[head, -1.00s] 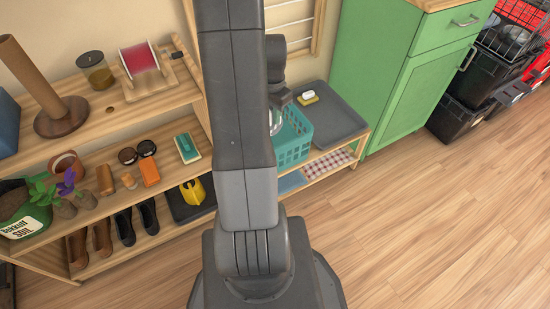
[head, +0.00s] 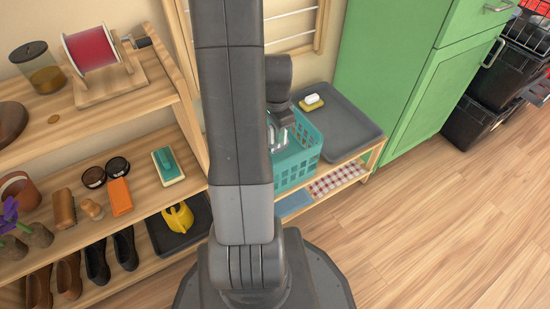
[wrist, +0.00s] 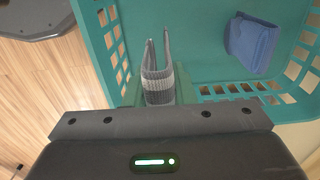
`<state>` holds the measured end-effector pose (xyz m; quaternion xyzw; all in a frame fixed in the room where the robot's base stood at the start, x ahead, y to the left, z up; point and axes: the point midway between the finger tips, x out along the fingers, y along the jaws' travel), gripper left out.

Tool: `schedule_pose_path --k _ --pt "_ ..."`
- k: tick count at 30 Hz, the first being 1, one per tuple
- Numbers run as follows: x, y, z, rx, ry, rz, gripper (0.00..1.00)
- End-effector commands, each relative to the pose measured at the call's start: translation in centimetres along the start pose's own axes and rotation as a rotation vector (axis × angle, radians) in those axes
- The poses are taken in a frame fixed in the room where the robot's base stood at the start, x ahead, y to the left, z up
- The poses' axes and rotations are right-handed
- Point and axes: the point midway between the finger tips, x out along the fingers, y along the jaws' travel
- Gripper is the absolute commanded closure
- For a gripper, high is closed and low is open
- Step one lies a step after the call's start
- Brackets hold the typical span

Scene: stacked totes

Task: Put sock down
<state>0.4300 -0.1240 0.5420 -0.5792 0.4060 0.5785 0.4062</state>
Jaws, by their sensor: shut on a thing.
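A grey sock (wrist: 158,86) with a paler band stands up between the fingers of my gripper (wrist: 158,72) in the wrist view. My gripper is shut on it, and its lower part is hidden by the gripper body. The sock is over the inside of a teal basket (wrist: 108,55); I cannot tell if it touches the basket floor. In the head view my gripper (head: 281,128) is at the teal basket (head: 298,172), partly behind my arm.
A folded blue cloth (wrist: 251,45) lies in the basket. The basket stands on a low wooden shelf beside a grey tray (head: 345,125) with a soap dish (head: 313,103). A green cabinet (head: 390,75) is to the right, a wooden rack (head: 125,215) left.

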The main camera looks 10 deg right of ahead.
Motion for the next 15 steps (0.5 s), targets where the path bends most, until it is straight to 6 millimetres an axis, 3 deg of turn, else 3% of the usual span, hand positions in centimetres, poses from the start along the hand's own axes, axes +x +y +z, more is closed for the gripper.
schedule_pose_path --k 1,3,11,15 --pt "1.7 0.1 0.1 0.0 -0.003 0.005 0.98" --pt "3.0 0.1 0.1 0.0 -0.002 0.004 0.98" --pt "5.1 0.0 0.0 -0.001 -0.001 0.002 0.98" --pt "7.2 0.1 0.0 -0.001 -0.002 0.003 0.98"
